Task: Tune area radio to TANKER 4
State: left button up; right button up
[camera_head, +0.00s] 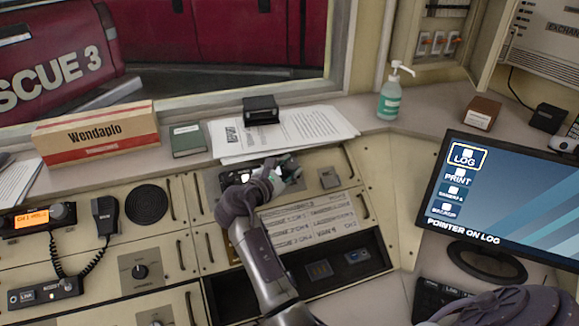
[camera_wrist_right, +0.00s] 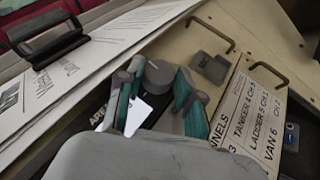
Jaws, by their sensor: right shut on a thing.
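The area radio (camera_head: 232,181) is set in the console's upper panel, mostly hidden behind my right gripper (camera_head: 281,174). Its dark round knob (camera_wrist_right: 158,72) lies between the two teal fingers of my right gripper (camera_wrist_right: 156,92) in the wrist view. The fingers are shut on the knob from both sides. The radio's display is mostly covered, and I cannot read its channel. A channel card (camera_head: 312,221) lies on the panel below the radio; the card (camera_wrist_right: 262,110) shows TANKER 4, LADDER 5 and VAN 6 in the wrist view. My left gripper is not in view.
Another radio with an orange display (camera_head: 32,219) and a hand microphone (camera_head: 105,215) are at left. A monitor (camera_head: 510,205) stands at right. Metal handles stick up around the panels.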

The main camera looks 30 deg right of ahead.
jog(key=m+g, duration=0.2)
jog(key=m+g+p, duration=0.1)
jog(key=m+g, duration=0.1)
jog(key=m+g+y, duration=0.1)
jog(key=shift+w+r+m+g+p, duration=0.4)
jog(key=shift+w+m+g+y, duration=0.15)
jog(key=shift+m+g+y, duration=0.45)
jog(key=shift+m+g, duration=0.4)
jog(key=shift+m+g+y, duration=0.5)
jog(key=shift+m+g, duration=0.1)
jog(key=shift+m, duration=0.1)
jog(key=o, duration=1.2)
jog(key=shift+d, duration=0.1)
jog(key=shift+c, duration=0.2)
jog(key=shift+w, duration=0.1)
jog(key=v, duration=1.2)
